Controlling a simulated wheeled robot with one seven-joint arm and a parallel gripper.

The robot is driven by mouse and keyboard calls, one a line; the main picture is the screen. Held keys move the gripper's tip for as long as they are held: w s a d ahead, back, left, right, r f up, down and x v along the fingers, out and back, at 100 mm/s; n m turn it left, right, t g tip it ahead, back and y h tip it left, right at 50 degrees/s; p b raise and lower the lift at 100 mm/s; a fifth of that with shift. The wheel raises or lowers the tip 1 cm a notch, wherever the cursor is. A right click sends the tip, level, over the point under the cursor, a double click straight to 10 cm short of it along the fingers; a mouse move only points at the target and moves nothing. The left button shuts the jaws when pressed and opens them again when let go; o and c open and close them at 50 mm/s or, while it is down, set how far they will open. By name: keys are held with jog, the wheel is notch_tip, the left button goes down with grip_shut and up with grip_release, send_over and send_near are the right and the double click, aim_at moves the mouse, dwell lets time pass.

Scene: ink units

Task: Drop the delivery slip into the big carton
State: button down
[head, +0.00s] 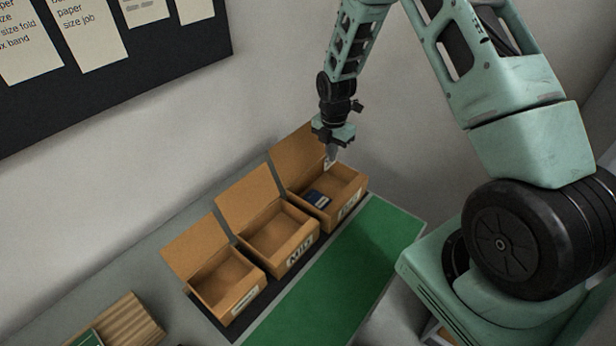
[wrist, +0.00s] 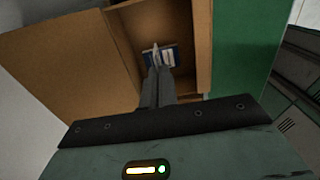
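Three open brown cartons stand in a row in the head view. The one at the far right end looks largest, so I take it as the big carton (head: 345,187); its label is too small to read surely. It also fills the top of the wrist view (wrist: 203,50). My gripper (head: 331,154) is above this carton, pointing down, its fingers close together in the wrist view (wrist: 157,72). A thin pale piece, seemingly the delivery slip (head: 328,164), shows at the fingertips, nearly edge-on in the wrist view (wrist: 155,54). A blue-and-white item (head: 317,198) lies inside the carton.
The middle carton (head: 296,252) and the smallest carton (head: 243,306) stand to the left, lids raised. A green mat (head: 330,280) lies clear in front of them. A ribbed wooden holder (head: 130,318) is at the lower left. A dark notice board (head: 180,55) hangs on the wall.

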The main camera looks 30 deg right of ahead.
jog(key=shift+f+b, duration=1.75)
jog(key=shift+f, duration=1.2)
jog(key=c, duration=1.6)
grip_release()
jog(key=shift+r, duration=0.1)
notch_tip(320, 180, up, 17)
jog(key=b, duration=0.4)
jog(key=shift+r+b, duration=0.15)
jog(key=shift+b, duration=0.2)
